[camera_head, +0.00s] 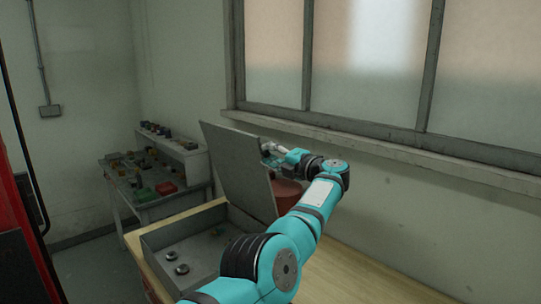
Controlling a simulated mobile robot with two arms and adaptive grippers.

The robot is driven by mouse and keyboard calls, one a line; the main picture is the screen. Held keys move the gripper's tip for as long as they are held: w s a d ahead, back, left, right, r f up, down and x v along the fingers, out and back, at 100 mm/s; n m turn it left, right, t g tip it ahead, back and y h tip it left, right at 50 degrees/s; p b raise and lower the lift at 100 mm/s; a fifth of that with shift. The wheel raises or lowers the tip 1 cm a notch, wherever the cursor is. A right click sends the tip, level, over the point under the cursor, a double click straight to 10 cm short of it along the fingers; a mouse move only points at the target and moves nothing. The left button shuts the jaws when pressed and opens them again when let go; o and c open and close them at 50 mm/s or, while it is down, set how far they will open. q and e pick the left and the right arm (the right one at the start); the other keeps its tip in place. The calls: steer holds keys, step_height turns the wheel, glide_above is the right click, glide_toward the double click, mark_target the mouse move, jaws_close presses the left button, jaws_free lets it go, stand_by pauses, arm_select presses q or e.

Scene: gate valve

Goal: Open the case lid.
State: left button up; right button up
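The grey case (163,236) sits on a wooden-topped bench, and its lid (236,168) stands raised, tilted up from the case's far right side. Small round metal parts (176,262) show inside the case. My arm covers the near right part of the case.
A reddish-brown round object (289,194) stands behind the lid, partly hidden. The bench top (350,277) is clear at right. A side table (147,201) with several small coloured items stands at back left. A wall and window sill (400,153) lie beyond the bench.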

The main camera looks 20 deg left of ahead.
arm_select(q)
steer(key=shift+o, duration=1.2)
steer(key=shift+d, duration=0.15)
steer(key=v, duration=0.7)
steer(key=shift+d, duration=0.15)
